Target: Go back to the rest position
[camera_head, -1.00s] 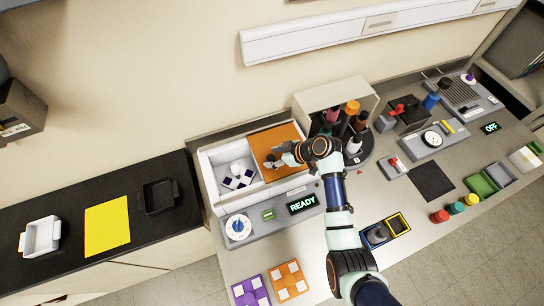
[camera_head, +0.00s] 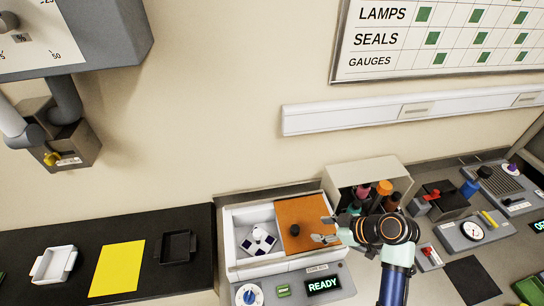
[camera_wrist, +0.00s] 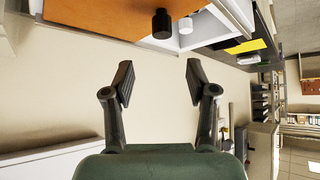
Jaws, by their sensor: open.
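My gripper (camera_head: 326,230) is open and empty. In the head view it is beside the orange sliding cover (camera_head: 308,212) of the profiler, to the right of the cover's black knob (camera_head: 295,230). The wrist view shows my gripper's two fingers (camera_wrist: 156,82) spread apart with nothing between them, and the black knob (camera_wrist: 162,24) beyond them, apart from the fingers. The cover lies over the right part of the white chamber (camera_head: 236,238). The left part is open and shows a white piece with dark squares (camera_head: 258,241). The display (camera_head: 323,285) reads READY.
A case of colored bottles (camera_head: 367,172) stands right behind my arm. A black device with a red lever (camera_head: 445,202) and a gauge (camera_head: 473,231) are further right. On the left black counter are a yellow sheet (camera_head: 118,268), a black tray (camera_head: 178,247) and a white tray (camera_head: 54,264).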

